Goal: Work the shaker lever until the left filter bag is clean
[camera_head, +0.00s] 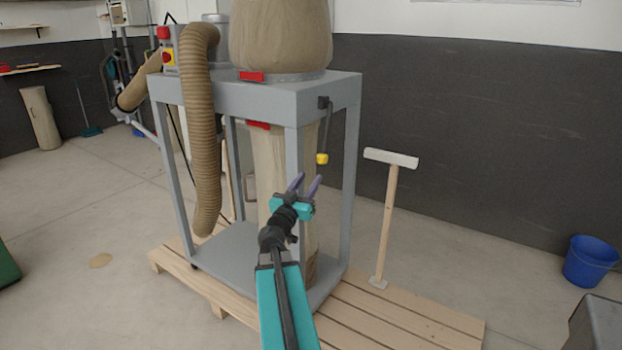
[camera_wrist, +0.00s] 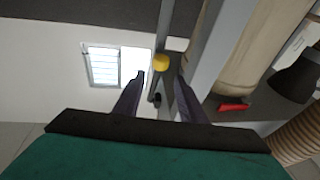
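The dust extractor's grey frame (camera_head: 255,95) stands on a wooden pallet. A tan filter bag (camera_head: 280,38) bulges above the frame's top, with a red clamp (camera_head: 251,76) at its base. A second tan bag (camera_head: 270,165) hangs below the top, partly behind my arm. My gripper (camera_head: 306,182) is open and empty, below and left of the knob. In the wrist view the yellow knob (camera_wrist: 160,62) lies ahead, beyond the two fingertips.
A ribbed hose (camera_head: 201,130) hangs at the frame's left. A wooden T-shaped stand (camera_head: 387,215) rises from the pallet (camera_head: 400,310) to the right. A blue bucket (camera_head: 590,262) stands at far right. The floor between stand and bucket is clear.

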